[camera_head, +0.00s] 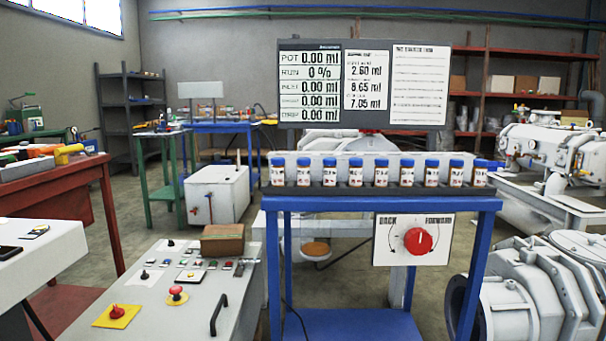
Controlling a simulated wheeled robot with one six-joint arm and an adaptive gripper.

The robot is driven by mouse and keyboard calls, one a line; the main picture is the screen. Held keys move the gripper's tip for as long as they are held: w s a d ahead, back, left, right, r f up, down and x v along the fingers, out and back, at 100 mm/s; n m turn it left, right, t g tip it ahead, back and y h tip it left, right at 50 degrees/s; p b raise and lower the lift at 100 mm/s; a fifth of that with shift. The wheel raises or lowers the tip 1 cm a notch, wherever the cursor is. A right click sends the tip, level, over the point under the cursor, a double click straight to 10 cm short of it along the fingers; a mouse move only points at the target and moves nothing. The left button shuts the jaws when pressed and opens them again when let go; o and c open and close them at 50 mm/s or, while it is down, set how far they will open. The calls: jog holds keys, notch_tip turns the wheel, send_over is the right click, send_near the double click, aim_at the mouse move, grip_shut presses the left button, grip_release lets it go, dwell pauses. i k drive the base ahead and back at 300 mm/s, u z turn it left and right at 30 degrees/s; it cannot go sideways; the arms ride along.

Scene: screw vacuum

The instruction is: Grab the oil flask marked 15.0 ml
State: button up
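A row of several small flasks with blue caps and white labels stands upright on a rack (340,190) on top of a blue stand. The leftmost flask (277,173), a middle flask (381,173) and the rightmost flask (480,173) look alike. The label print is too small to read, so I cannot tell which flask is marked 15.0 ml. My gripper is not in view.
Behind the flasks stands a display board (362,85) with ml readings. Below them is a panel with a red knob (418,241). A grey control console (170,300) stands front left, and a grey machine (535,295) front right. The blue stand's lower shelf (350,325) is bare.

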aim_at(456, 168)
jog(key=u, duration=3.1)
jog(key=k, duration=1.7)
jog(key=z, duration=2.6)
